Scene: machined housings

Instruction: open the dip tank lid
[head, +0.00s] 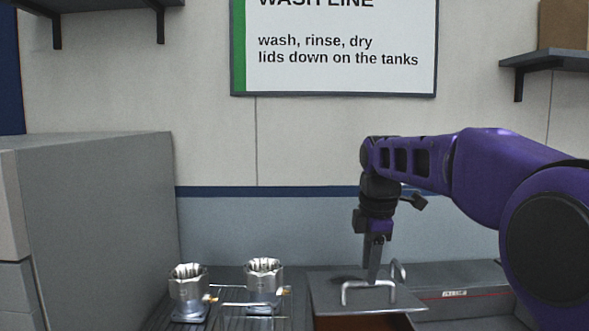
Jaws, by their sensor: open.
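The dip tank lid (328,294) is a flat grey metal plate at the bottom right of centre in the head view. It looks about level, and the tank beneath it is mostly hidden. A pale U-shaped handle (370,286) stands near its front, and a second bent bar (399,268) shows behind and to the right. My gripper (373,275) points down over the lid, with its fingertips just behind the front handle. It is open and holds nothing that I can see. I cannot tell whether the fingers touch the handle.
Two machined housings (189,291) (263,281) stand on a dark slatted surface with a wire rack (253,304), left of the lid. A grey trough (458,290) with a red line lies to the right. A large grey cabinet (95,220) fills the left. Shelves and a sign (335,48) are above.

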